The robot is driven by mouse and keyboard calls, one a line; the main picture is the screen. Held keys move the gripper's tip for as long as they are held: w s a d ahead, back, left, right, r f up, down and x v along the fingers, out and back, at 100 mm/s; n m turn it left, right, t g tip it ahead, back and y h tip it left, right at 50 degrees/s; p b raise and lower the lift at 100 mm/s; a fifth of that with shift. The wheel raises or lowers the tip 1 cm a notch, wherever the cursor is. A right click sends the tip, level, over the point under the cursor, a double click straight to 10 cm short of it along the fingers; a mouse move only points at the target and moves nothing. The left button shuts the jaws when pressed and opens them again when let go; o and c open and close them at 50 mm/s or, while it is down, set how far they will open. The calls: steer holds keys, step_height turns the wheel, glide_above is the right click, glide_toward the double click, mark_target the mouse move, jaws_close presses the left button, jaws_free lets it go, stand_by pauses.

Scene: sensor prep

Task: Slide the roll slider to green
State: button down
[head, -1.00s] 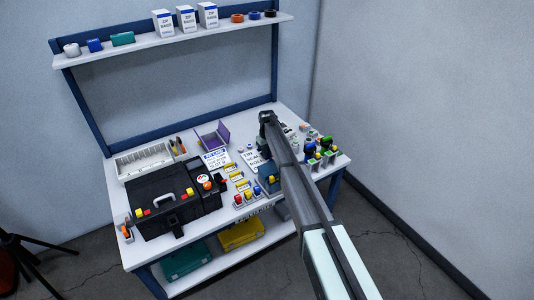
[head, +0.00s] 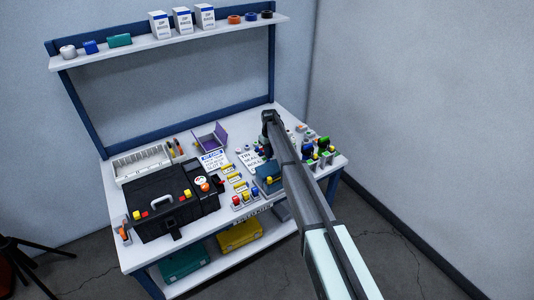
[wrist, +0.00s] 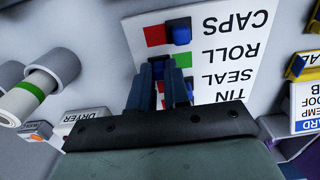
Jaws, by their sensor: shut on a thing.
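The white label board (wrist: 225,60) shows in the wrist view with the words CAPS, ROLL, SEAL and TIN upside down. The roll slider (wrist: 157,66) is a blue block at the left of the ROLL row, between my fingertips. My gripper (wrist: 157,75) is shut on it. The green patch (wrist: 184,57) of that row lies bare, just right of the slider. In the CAPS row, a blue slider (wrist: 181,35) sits at the right and a red patch (wrist: 154,35) is bare at the left. My fingers hide part of the lower rows.
A white roll with a green band (wrist: 40,88) lies left of the board, near a DRYER label (wrist: 82,121). Yellow parts (wrist: 303,65) stand to the right. In the head view, a black case (head: 170,207) and a purple bin (head: 210,137) stand on the bench.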

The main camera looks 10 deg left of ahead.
steer(key=shift+w+d, duration=0.2)
steer(key=c, duration=1.1)
jaws_free()
steer(key=shift+s+r, duration=0.1)
steer(key=shift+r, duration=0.05)
step_height(320, 180, up, 14)
steer(key=shift+f, duration=0.2)
